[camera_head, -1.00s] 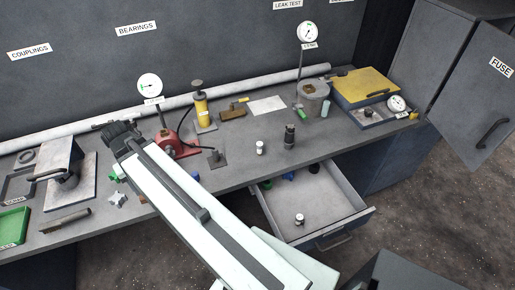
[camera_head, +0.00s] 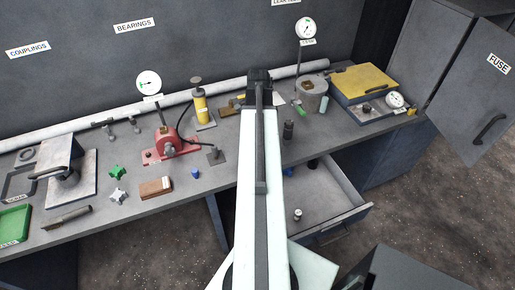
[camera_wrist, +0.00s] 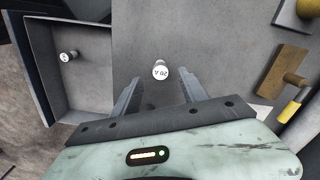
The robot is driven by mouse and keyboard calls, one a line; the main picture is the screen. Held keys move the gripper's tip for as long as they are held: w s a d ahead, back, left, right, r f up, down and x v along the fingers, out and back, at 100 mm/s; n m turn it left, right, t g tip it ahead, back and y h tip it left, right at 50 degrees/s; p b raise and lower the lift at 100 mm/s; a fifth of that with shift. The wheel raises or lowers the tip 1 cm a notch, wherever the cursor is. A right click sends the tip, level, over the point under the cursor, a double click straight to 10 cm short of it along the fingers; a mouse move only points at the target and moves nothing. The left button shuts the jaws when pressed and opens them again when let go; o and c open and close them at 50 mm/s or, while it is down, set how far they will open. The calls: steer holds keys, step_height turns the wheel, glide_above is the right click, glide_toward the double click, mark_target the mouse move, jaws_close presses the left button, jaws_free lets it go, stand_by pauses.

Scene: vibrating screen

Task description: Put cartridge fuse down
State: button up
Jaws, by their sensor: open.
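In the wrist view a small white cylinder marked "20 A", the cartridge fuse (camera_wrist: 160,70), stands end-on to the camera on the grey bench. My gripper (camera_wrist: 160,83) is open, with one finger on either side of the fuse's near side. A gap shows between the fuse and each finger. In the head view my arm hides this fuse and my fingers. A second white-topped cylinder (camera_head: 298,214) stands in the open drawer (camera_head: 340,215); it also shows in the wrist view (camera_wrist: 68,56).
A dark cylinder (camera_head: 288,130) stands on the bench (camera_head: 225,165) right of my arm. A red pump (camera_head: 172,143), a yellow cylinder (camera_head: 201,108) and a brown block (camera_head: 156,187) are to the left. A grey cabinet door labelled FUSE (camera_head: 475,100) hangs open at right.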

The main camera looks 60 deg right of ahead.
steer(key=f+b, duration=0.5)
steer(key=f, duration=0.1)
steer(key=shift+d+f, duration=0.1)
steer(key=shift+d, duration=0.1)
steer(key=shift+r, duration=0.2)
jaws_close()
